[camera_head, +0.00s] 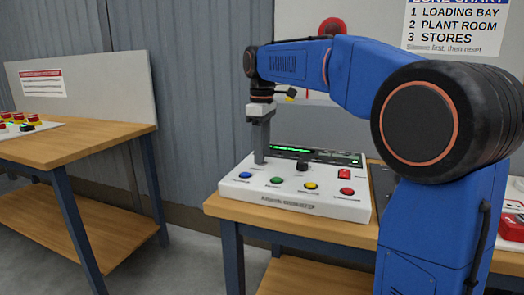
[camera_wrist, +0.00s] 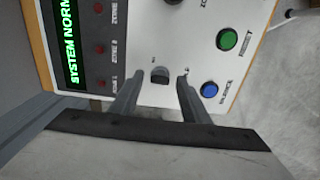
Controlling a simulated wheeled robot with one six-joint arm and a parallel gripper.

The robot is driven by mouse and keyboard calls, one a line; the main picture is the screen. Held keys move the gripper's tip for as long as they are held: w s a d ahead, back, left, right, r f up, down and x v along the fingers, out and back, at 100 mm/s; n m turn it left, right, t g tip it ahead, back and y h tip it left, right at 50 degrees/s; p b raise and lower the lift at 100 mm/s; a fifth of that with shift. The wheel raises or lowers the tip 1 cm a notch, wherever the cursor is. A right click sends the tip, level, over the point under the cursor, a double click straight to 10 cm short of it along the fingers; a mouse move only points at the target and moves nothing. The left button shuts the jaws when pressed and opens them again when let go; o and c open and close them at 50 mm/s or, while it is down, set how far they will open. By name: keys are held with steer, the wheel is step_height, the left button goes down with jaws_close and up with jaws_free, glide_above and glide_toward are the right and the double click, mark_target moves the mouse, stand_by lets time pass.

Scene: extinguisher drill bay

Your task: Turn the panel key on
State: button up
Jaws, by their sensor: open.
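The white control panel (camera_head: 292,203) lies on a wooden table. In the wrist view, the panel key (camera_wrist: 160,75) is a small dark grey piece on the white face, with tiny unreadable marks beside it. My gripper (camera_wrist: 158,80) is open, pointing at the panel, with one finger on each side of the key and a gap showing around it. In the head view, my gripper (camera_head: 260,158) points down at the panel's back left; the key is not discernible there. I cannot tell whether the fingers touch the panel.
Near the key are a blue button (camera_wrist: 209,89) and a green button (camera_wrist: 228,39). A yellow button (camera_head: 311,186), red buttons (camera_head: 347,191) and a black knob (camera_head: 302,166) stand further right. A lit green display (camera_wrist: 69,45) reads "SYSTEM NORM". Another table (camera_head: 90,143) stands left.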

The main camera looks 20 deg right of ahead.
steer(key=c, duration=1.1)
steer(key=shift+o, duration=0.2)
steer(key=shift+m, duration=0.4)
steer(key=m, duration=0.5)
steer(key=shift+m, duration=0.3)
steer(key=m, duration=0.5)
steer(key=shift+m, duration=0.4)
steer(key=o, duration=1.1)
steer(key=shift+c, duration=0.2)
